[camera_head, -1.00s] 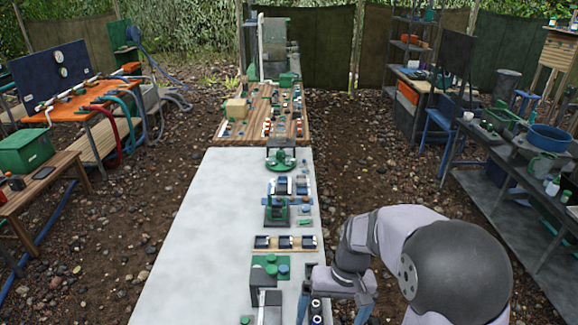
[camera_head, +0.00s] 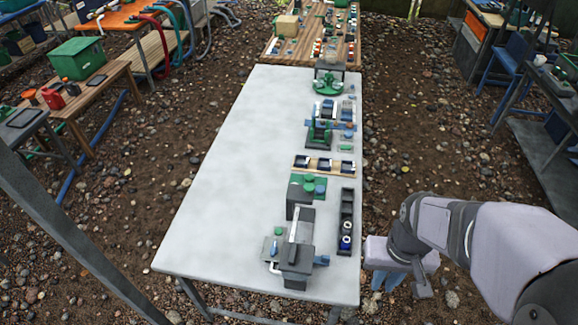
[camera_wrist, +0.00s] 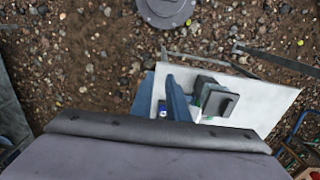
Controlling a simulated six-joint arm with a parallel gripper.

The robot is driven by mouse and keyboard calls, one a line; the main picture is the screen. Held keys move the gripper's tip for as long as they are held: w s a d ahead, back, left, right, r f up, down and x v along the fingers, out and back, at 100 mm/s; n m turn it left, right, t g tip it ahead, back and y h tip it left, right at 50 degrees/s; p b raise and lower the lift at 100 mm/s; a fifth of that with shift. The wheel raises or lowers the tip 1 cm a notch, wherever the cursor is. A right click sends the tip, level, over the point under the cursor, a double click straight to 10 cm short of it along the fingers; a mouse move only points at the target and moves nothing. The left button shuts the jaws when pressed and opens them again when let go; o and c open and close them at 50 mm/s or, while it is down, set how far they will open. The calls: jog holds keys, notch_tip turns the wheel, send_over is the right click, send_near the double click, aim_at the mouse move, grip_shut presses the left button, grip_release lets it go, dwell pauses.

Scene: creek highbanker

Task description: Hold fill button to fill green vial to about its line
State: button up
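A dark grey dispenser-like station (camera_head: 297,258) with a pale upright tube stands at the near right of the white table; it also shows in the wrist view (camera_wrist: 215,98). A small green disc (camera_head: 278,231), perhaps a button, sits at its left rear. A dark rack (camera_head: 347,205) to its right holds small white-and-blue round items (camera_head: 345,241). I cannot make out the green vial or its line. My gripper (camera_head: 384,283) is just right of the table's edge in the head view, apart from the station. Its blue fingers (camera_wrist: 160,100) look spread and empty.
Behind the station are a green block with round green tops (camera_head: 309,184), a wooden tray with dark compartments (camera_head: 323,165) and more small devices. The left of the white table (camera_head: 225,190) is bare. Gravel surrounds it.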

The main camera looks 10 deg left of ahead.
jog(key=shift+n, duration=0.7)
jog(key=w+a, duration=0.1)
jog(key=w, duration=0.2)
jog(key=w+a+f+b, duration=0.1)
jog(key=w, duration=0.2)
jog(key=w+a+f+b, duration=0.1)
jog(key=w+a, duration=0.1)
jog(key=w, duration=0.1)
jog(key=shift+w+f, duration=0.1)
grip_shut()
jog(key=n+t+b, duration=0.2)
jog(key=n+b, duration=0.2)
jog(key=b, duration=0.1)
send_over(279, 231)
notch_tip(279, 231, down, 16)
jog(key=shift+s+y, duration=0.2)
jog(key=shift+y, duration=0.2)
jog(key=shift+f+b, duration=2.85)
jog(key=shift+f, duration=1.3)
jog(key=shift+d+f+g, duration=0.1)
jog(key=shift+f+g, duration=0.2)
jog(key=shift+f, duration=0.1)
jog(key=shift+r, duration=0.1)
jog(key=shift+r+p, duration=0.45)
jog(key=shift+r, duration=0.6)
